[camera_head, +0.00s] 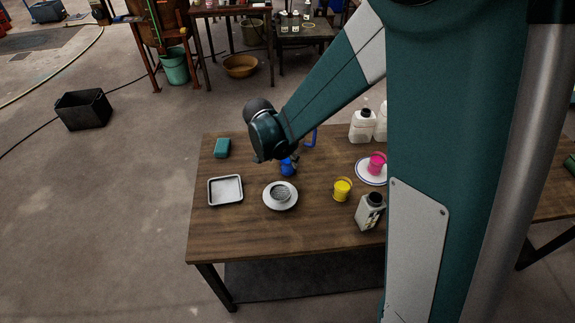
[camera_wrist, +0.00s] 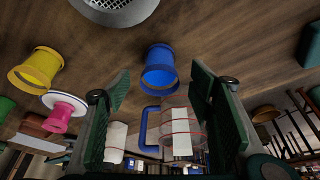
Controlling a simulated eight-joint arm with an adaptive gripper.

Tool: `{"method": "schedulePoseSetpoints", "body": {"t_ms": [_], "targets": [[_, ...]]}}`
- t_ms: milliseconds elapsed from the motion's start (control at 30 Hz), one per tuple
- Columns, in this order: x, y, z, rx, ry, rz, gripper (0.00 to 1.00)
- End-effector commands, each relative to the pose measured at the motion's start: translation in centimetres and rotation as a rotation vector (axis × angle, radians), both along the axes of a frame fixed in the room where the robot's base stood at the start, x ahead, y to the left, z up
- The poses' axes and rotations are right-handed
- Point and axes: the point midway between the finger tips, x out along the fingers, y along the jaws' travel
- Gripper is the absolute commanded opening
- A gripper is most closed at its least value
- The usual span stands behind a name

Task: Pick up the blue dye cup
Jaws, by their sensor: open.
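The blue dye cup (camera_head: 287,168) stands on the wooden table, partly hidden by my wrist in the head view. In the wrist view the blue cup (camera_wrist: 160,70) shows whole, its open rim toward the camera. My gripper (camera_wrist: 160,88) is open and empty. Its two dark green fingers stand left and right of the cup in the picture, with gaps on both sides. The cup appears beyond the fingertips, roughly centred between them; I cannot tell the exact distance. In the head view the fingers are mostly hidden behind my wrist.
A plate with a grey strainer-like piece (camera_head: 280,195), a yellow cup (camera_head: 342,189), a pink cup (camera_head: 377,163) on a plate, a tray (camera_head: 225,190), a green block (camera_head: 222,148) and white jugs (camera_head: 362,126) share the table. A blue handle (camera_wrist: 150,130) shows behind the cup. The front left is clear.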

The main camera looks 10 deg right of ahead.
Motion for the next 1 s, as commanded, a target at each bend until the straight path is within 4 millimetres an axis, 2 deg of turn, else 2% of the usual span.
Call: {"method": "schedulePoseSetpoints", "body": {"t_ms": [133,567,1000], "targets": [[0.2,-0.2,-0.8,0.000,0.000,0.000,0.54],[0.4,-0.3,-1.1,0.000,0.000,0.000,0.54],[1.8,-1.5,-4.9,0.000,0.000,0.000,0.54]]}}
